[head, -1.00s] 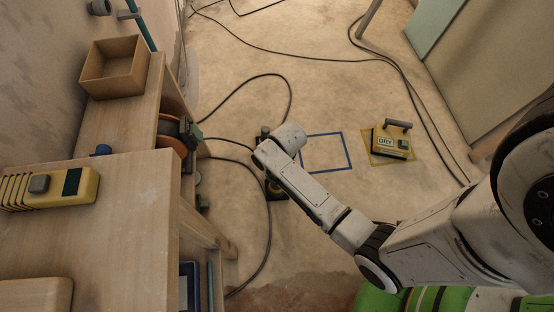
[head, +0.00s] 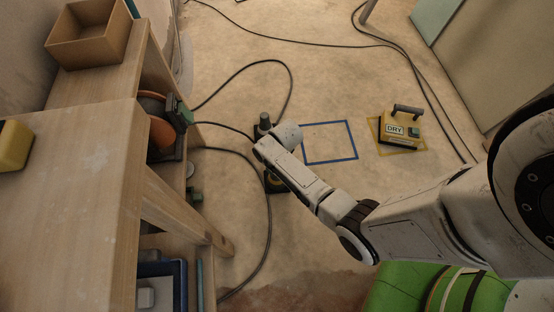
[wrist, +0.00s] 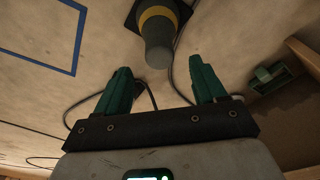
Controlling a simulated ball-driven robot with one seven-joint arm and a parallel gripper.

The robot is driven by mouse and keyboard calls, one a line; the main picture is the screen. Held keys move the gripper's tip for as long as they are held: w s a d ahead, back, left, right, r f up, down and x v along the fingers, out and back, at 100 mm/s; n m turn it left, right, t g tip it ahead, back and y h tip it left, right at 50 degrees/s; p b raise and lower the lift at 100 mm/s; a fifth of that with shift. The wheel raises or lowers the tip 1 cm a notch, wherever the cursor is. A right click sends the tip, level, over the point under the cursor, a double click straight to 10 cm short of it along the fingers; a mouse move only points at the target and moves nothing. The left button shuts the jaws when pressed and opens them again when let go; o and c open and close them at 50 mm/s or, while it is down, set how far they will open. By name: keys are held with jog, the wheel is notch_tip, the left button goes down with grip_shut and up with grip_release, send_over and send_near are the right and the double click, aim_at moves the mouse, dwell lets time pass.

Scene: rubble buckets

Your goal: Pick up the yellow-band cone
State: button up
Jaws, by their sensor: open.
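The yellow-band cone (wrist: 158,38) shows in the wrist view at the top, a dark grey cone with a yellow band and a dark square base. Its narrow tip points toward my gripper (wrist: 160,85), which is open and empty. The cone's tip is just beyond the gap between the two green fingers, apart from them.
A wooden bench (head: 70,190) with shelves stands at the left. A blue taped square (head: 329,141) on the floor is empty. A yellow box marked DRY (head: 398,128) stands right of it. Black cables (head: 268,215) cross the floor. A green bundle (head: 405,287) lies at the lower right.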

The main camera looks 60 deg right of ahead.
notch_tip(320, 180, down, 5)
jog(key=b, duration=0.3)
jog(key=shift+w+b, duration=0.15)
jog(key=shift+b, duration=0.25)
grip_shut()
dwell(0.3)
